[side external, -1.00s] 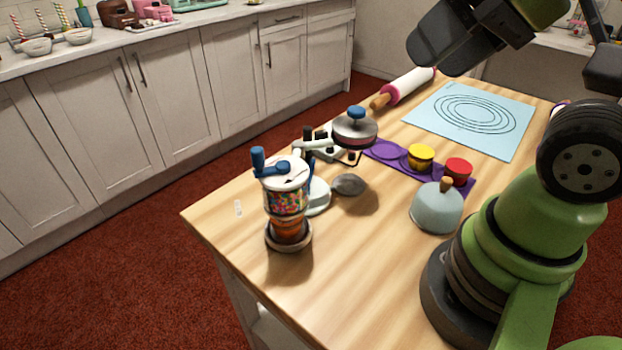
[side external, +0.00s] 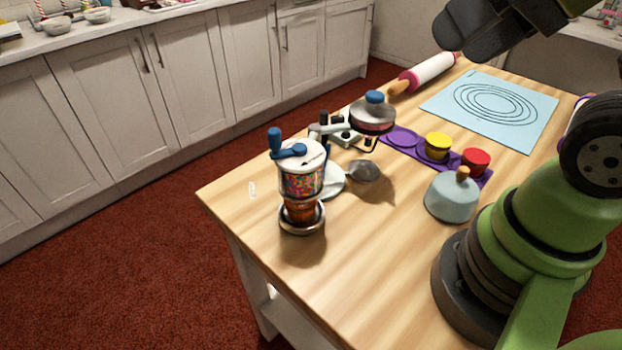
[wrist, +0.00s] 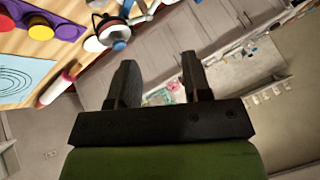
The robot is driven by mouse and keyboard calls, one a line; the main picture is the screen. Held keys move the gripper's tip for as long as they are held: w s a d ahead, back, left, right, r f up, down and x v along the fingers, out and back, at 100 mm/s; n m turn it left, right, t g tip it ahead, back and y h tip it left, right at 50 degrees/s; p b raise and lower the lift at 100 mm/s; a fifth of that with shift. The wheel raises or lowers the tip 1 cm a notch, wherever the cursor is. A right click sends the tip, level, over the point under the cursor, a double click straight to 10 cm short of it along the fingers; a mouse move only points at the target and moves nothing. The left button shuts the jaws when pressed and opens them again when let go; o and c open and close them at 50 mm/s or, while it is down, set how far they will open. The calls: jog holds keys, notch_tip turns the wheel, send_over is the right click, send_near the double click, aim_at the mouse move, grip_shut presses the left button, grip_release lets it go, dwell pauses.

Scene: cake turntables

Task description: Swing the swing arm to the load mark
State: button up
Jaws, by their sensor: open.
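The swing arm appears to be the white and black arm (side external: 340,133) on the far left part of the table. A round silver and dark red disc with a blue knob (side external: 373,115) is at its right end. I cannot make out a load mark. My gripper (wrist: 160,65) is open and empty. In the side view, its dark fingers (side external: 480,28) are high at the upper right, well apart from the arm.
A sprinkle dispenser with a blue crank (side external: 301,185) stands in front of the arm. A grey round plate (side external: 363,171) is beside it. A purple tray (side external: 400,139) holds yellow and red pots.

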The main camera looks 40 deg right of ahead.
dwell(0.4)
jog(key=m+g+h, duration=0.2)
jog(key=g, duration=0.5)
send_over(324, 112)
notch_tip(324, 112, down, 14)
jog(key=shift+r, duration=0.1)
notch_tip(324, 112, down, 9)
jog(key=shift+f, duration=0.1)
jog(key=c, duration=0.7)
